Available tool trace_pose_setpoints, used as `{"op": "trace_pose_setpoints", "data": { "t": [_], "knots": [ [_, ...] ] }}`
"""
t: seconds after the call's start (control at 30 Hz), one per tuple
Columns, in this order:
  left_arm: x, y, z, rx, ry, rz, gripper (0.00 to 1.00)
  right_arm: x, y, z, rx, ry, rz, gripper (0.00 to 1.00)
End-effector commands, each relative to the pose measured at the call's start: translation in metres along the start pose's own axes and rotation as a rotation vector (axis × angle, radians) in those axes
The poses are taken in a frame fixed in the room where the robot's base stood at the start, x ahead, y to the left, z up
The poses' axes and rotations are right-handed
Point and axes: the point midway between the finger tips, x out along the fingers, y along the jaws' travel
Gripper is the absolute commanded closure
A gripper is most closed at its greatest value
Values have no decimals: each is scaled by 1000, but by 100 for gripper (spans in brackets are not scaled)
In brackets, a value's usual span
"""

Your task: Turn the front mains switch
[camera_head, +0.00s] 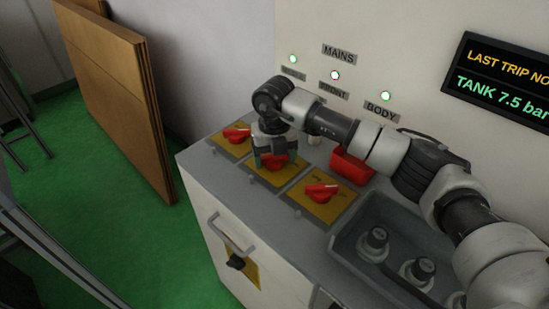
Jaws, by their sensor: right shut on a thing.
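The front mains switch is the middle of three red rotary handles on yellow plates, and its red handle (277,160) shows partly under my gripper. My right gripper (271,161) points down over this switch and is shut on its handle. The gripper hides much of the handle, so its exact angle is hard to tell. The FRONT label (332,88) is on the wall behind, with a lit lamp (335,75) above it. My left gripper is not in view.
Red switches stand on both sides, one at the left (237,134) and one at the right (322,191). A grey tray (345,243) with dark-topped items is at the right. Brown boards (112,85) lean at the left.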

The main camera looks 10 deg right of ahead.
Motion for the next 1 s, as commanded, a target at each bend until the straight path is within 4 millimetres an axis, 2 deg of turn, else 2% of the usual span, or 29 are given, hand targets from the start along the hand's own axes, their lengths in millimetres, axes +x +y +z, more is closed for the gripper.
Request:
{"op": "trace_pose_setpoints", "data": {
  "t": [0.7,0.8,1.0],
  "knots": [
    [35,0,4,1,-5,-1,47,1,0,1,-677,-4,0,47],
    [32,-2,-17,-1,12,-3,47,1,0,0,-772,-3,0,47],
    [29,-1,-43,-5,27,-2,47,0,0,1,-958,-4,0,47]
  ]
}}
